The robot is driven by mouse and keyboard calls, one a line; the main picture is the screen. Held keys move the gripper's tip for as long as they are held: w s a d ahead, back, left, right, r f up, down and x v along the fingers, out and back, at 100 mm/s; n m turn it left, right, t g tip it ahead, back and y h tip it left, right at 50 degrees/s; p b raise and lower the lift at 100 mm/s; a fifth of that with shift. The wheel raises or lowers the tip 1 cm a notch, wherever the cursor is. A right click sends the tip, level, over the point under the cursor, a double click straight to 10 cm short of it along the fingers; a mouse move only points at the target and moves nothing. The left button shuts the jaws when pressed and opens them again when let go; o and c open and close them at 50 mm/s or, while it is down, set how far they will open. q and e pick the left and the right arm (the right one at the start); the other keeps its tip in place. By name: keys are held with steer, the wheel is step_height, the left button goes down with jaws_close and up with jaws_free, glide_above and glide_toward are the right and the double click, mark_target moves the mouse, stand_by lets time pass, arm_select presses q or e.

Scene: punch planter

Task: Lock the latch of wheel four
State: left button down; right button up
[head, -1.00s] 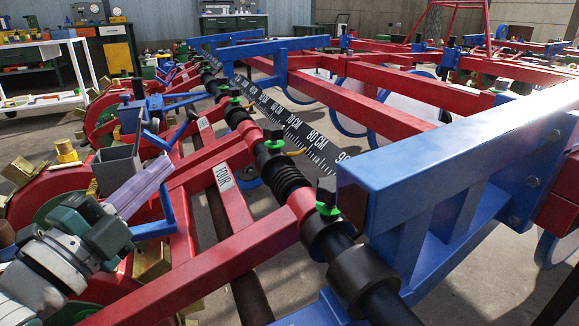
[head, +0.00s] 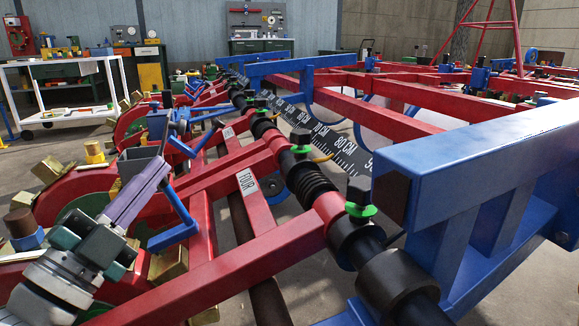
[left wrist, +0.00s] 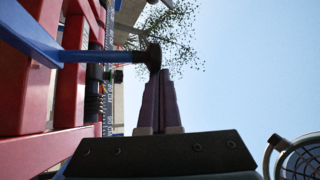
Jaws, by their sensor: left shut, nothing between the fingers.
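A "FOUR" label (head: 247,182) sits on a red bar of the planter, in the middle of the head view. Left of it, a bent blue lever (head: 178,207) stands on the red row unit; I take it for the latch of wheel four, but cannot tell its lock state. My left gripper (head: 158,168) has pale purple fingers, closed together and empty, just left of the lever. In the left wrist view, the fingertips (left wrist: 160,74) are just below a dark knob (left wrist: 153,57) at the end of a blue bar (left wrist: 95,56); I cannot tell whether they touch.
A thick blue beam (head: 470,160) fills the right side. A black shaft with green-based knobs (head: 360,196) and a ruler strip (head: 330,145) run beside the red frame.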

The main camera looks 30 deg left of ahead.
arm_select(q)
steer(key=p+v, duration=0.1)
steer(key=v, duration=0.9)
steer(key=shift+r, duration=0.15)
stand_by(0.4)
